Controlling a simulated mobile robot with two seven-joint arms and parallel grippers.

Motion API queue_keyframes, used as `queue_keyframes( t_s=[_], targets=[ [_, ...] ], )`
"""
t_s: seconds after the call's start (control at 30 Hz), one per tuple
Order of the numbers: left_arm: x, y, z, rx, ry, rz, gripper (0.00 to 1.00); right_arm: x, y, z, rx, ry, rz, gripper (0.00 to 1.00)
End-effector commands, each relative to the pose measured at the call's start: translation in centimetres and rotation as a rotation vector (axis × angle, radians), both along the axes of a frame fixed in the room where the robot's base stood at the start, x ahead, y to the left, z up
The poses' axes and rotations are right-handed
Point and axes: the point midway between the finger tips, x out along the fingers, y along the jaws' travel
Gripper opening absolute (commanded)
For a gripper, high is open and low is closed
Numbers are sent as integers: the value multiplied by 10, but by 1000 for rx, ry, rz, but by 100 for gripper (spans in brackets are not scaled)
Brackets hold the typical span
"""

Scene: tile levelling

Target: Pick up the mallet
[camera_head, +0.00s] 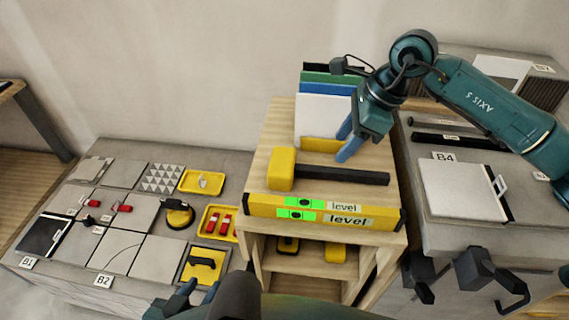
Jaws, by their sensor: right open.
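The mallet, with a yellow block head (282,168) and a dark handle (345,175), lies on top of the wooden shelf unit (262,150). Its head is to the left and its handle points right. My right gripper (346,143) hangs above the shelf top, just behind the handle in the picture. Its blue fingers point down and are apart, with nothing between them; it does not hold the mallet. My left gripper (198,291) is low at the bottom edge, away from the mallet. Its blue fingertips look apart and empty; the rest is partly hidden.
A yellow level (385,216) lies along the shelf's front edge, before the mallet. Upright coloured boards (322,107) stand behind it. A grey bench with tiles (125,174) and yellow trays (202,181) is at left. Another bench with a pale tile (455,190) is at right.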

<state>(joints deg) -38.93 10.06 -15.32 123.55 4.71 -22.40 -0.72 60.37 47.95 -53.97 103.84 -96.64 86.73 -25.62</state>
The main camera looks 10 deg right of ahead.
Motion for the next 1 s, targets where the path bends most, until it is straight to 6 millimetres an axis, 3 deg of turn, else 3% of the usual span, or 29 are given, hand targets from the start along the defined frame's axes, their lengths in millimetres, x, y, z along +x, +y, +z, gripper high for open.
queue_keyframes(
  t_s=[0.13, 0.43, 0.7, 1.0],
  targets=[
    [-1, 0, 1, 6, 2, -2, 36, 3, 11, -25, 3, 3, -1, 45],
    [-2, 3, -1, 21, 12, -1, 36, 5, 20, -47, 5, 3, 0, 45],
    [0, 5, 5, 37, 5, -3, 36, 8, 34, -82, 6, 0, 0, 45],
    [0, 6, 4, 40, 4, -5, 36, 9, 35, -87, 5, -1, -1, 45]
  ],
)
